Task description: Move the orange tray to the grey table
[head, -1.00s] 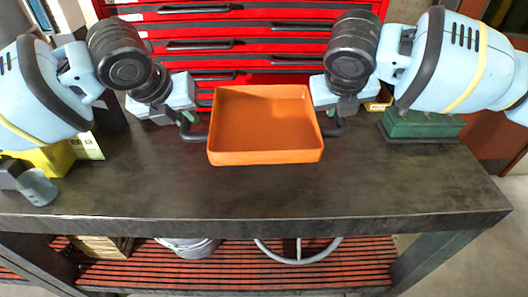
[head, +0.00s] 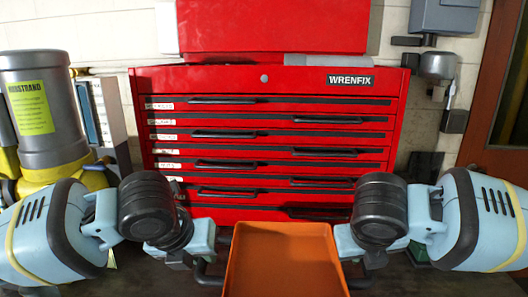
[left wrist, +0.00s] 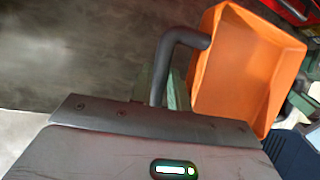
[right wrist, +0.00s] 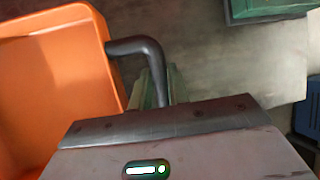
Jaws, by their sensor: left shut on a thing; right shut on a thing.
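The orange tray (head: 285,258) is empty and sits at the bottom middle of the head view, between my two grippers. It also shows in the left wrist view (left wrist: 240,70) and the right wrist view (right wrist: 50,90). My left gripper (head: 205,268) is shut on the tray's dark left handle (left wrist: 175,50). My right gripper (head: 365,265) is shut on the dark right handle (right wrist: 140,50). The fingertips are mostly hidden behind the gripper bodies. I cannot tell whether the tray touches the surface below. No grey table can be told for sure in the current head view.
A red tool chest (head: 270,140) with several drawers stands straight ahead behind the tray. A grey cylinder (head: 45,105) with a yellow label stands at the left. A green object (right wrist: 265,8) lies on the dark worktop (right wrist: 225,60) near my right gripper.

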